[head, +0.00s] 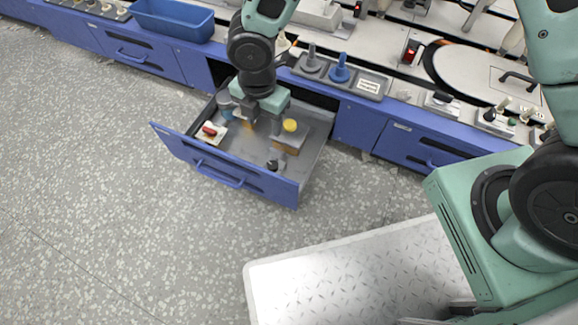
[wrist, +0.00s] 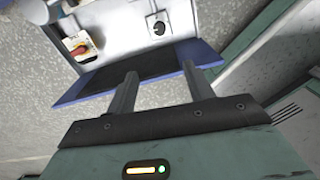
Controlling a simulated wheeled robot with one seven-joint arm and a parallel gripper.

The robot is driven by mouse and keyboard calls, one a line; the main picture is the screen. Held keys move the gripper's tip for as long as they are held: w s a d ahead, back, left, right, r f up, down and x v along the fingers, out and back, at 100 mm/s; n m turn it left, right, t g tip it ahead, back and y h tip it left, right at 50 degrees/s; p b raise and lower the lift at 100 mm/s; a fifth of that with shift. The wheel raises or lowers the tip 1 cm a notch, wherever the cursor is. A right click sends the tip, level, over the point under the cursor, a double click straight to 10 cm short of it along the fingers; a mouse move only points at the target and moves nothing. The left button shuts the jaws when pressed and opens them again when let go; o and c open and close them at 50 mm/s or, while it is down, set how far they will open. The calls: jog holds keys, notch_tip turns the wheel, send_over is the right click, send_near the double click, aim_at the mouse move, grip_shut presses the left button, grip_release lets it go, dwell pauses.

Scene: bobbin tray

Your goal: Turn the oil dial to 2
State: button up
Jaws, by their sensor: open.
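A small black knob (head: 272,163) stands near the front right inside the open blue drawer (head: 228,178). It also shows in the wrist view as a black dial (wrist: 158,28) on a pale plate; I take it to be the oil dial, but its label and setting are too small to read. My gripper (head: 240,118) is over the rear of the drawer in the head view. In the wrist view my gripper (wrist: 160,74) has its fingers apart and nothing between them. The dial lies beyond the fingertips, apart from them.
A red switch on a pale plate (head: 209,132) sits in the drawer's left part. A yellow-topped knob (head: 290,126) stands at the right. A grey and a blue spindle (head: 340,70) stand on the bench above. Speckled floor in front is clear.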

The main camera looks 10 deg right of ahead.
jog(key=n+b, duration=0.1)
send_over(273, 165)
notch_tip(273, 165, down, 4)
notch_tip(273, 165, down, 17)
jog(key=b, duration=1)
